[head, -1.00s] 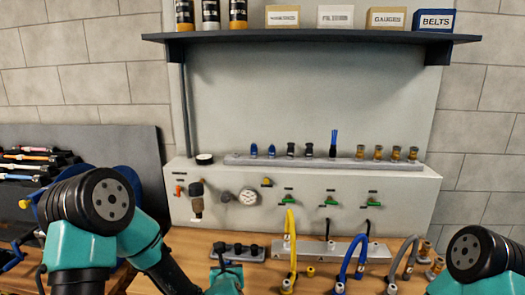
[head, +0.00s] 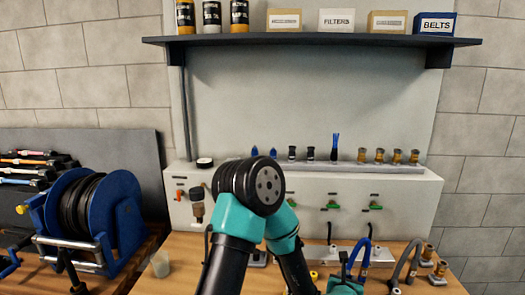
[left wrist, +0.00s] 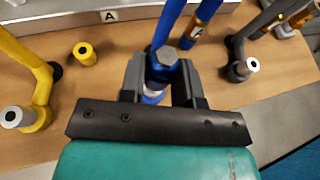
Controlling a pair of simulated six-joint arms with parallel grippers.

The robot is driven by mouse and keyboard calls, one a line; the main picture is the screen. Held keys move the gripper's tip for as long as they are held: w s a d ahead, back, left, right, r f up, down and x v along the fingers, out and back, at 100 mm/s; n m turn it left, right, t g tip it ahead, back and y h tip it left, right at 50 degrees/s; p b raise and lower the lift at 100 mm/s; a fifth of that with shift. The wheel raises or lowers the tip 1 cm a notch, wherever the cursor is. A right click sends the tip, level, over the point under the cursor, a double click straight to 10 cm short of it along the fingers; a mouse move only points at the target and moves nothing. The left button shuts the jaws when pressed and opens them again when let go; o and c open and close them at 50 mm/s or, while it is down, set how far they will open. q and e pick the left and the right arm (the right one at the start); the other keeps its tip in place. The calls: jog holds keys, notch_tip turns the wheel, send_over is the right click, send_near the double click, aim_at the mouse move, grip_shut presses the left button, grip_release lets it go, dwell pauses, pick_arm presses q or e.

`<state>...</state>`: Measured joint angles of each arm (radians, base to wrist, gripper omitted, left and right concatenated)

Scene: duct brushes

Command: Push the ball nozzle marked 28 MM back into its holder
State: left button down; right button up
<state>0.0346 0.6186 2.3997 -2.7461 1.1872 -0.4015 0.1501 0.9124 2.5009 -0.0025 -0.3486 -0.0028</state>
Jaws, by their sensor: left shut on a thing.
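In the left wrist view my left gripper (left wrist: 160,78) is shut around the dark blue fitting (left wrist: 164,68) at the end of the blue hose (left wrist: 172,20). A grey hex face shows on top of the fitting and a pale ring below it. The blue hose also shows in the head view (head: 366,258), beside my left arm. No 28 MM marking is readable, so I cannot tell which piece is the ball nozzle. A row of small nozzles stands on a grey rail (head: 400,168), with blue, black and brass ones. My right gripper is out of view.
A yellow hose (left wrist: 38,75) and a loose yellow cap (left wrist: 84,53) are left of the gripper; a grey hose (left wrist: 240,60) is to its right. A blue hose reel (head: 120,215) and a translucent cup (head: 160,263) stand at left. A shelf (head: 310,41) runs above.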

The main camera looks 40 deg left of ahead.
pick_arm(q)
jog(key=shift+w+d, duration=0.1)
jog(key=shift+d, duration=0.2)
